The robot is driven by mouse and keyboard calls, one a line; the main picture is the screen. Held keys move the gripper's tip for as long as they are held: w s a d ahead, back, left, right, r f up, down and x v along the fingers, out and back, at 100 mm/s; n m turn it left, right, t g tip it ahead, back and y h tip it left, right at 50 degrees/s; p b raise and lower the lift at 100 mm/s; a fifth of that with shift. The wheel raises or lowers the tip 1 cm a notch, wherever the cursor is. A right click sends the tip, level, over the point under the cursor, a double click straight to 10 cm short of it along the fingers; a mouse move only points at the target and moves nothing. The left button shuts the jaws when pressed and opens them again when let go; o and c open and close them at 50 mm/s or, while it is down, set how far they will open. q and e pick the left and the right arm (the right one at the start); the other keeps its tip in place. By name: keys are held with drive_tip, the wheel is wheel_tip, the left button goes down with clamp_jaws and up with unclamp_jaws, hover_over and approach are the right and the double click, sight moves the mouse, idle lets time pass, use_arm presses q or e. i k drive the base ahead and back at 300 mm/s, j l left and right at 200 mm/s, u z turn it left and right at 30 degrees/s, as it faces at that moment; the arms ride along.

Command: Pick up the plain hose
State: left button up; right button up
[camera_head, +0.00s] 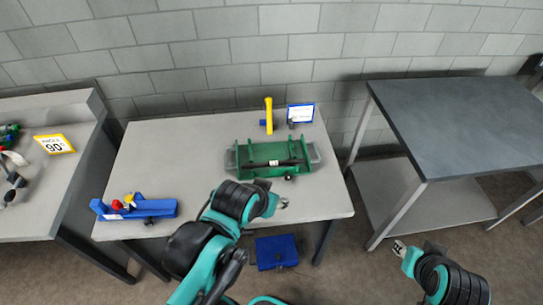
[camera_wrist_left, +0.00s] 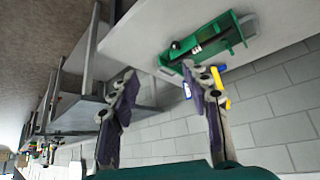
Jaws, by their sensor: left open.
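A black hose-like bar (camera_head: 277,163) with a small white mark lies across the green fixture (camera_head: 252,151) on the middle table; I cannot tell whether it is the plain hose. The green fixture also shows at the top of the left wrist view (camera_wrist_left: 222,32), with a dark bar along it. Several hose-like pieces with dark and green ends (camera_head: 12,160) lie at the far left, partly cut off. My left gripper (camera_head: 284,203) is in front of the green fixture, apart from it. Its fingers are spread and empty in the wrist view (camera_wrist_left: 160,78). My right gripper (camera_head: 399,248) is low at the right, its jaws unclear.
A blue fixture with red and yellow knobs (camera_head: 140,208) stands at the table's front left. A yellow-handled tool (camera_head: 268,115) and a small sign (camera_head: 300,113) stand at the back. A yellow angle sign (camera_head: 54,144) is left. The right table (camera_head: 460,120) is bare. A blue box (camera_head: 277,252) is below.

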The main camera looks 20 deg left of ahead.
sight(273, 164)
drive_tip(key=u, duration=2.35)
drive_tip(key=z, duration=1.55)
drive_tip(key=i+j+z, duration=0.5)
drive_tip(key=i+j, duration=0.05)
drive_tip(key=j, duration=0.1)
